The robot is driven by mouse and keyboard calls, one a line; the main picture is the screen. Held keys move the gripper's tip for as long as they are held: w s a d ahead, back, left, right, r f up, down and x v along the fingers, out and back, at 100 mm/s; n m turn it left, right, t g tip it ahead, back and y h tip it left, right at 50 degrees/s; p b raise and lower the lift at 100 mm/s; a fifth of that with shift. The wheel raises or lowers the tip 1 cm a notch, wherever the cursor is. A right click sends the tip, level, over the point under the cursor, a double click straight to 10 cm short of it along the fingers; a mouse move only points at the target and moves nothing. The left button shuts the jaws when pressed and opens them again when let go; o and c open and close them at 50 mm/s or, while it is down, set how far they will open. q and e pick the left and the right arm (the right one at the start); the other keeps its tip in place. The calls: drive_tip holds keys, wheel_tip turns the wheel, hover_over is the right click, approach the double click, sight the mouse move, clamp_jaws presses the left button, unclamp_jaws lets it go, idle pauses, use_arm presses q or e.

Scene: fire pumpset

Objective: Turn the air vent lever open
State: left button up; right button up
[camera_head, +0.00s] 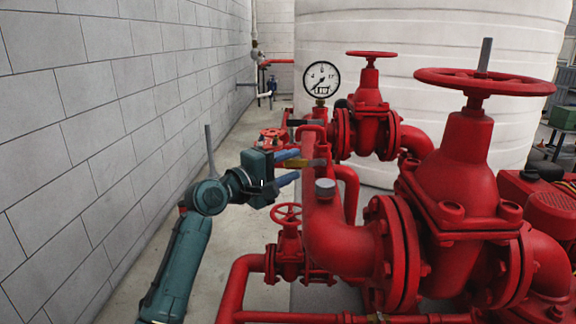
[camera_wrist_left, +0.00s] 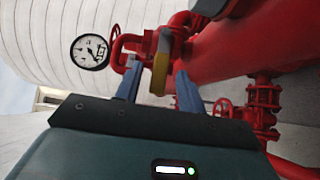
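The yellow lever (camera_head: 306,163), which I take for the air vent lever, sticks out to the left from the red pipe in the head view. In the left wrist view the yellow lever (camera_wrist_left: 160,74) lies between my two blue fingers, with a visible gap on each side. My left gripper (camera_head: 297,164) is open around it; its fingertips also show in the left wrist view (camera_wrist_left: 159,68). I cannot tell how deep the lever sits between the fingers. My right gripper is not in view.
A dark lever (camera_head: 297,122) and a pressure gauge (camera_head: 321,79) are just beyond. A small red handwheel (camera_head: 287,213) is below the gripper, and a large valve (camera_head: 462,165) stands right. The block wall (camera_head: 90,130) is left, with free floor between.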

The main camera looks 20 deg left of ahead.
use_arm(q)
drive_tip(key=shift+c, duration=0.5)
clamp_jaws()
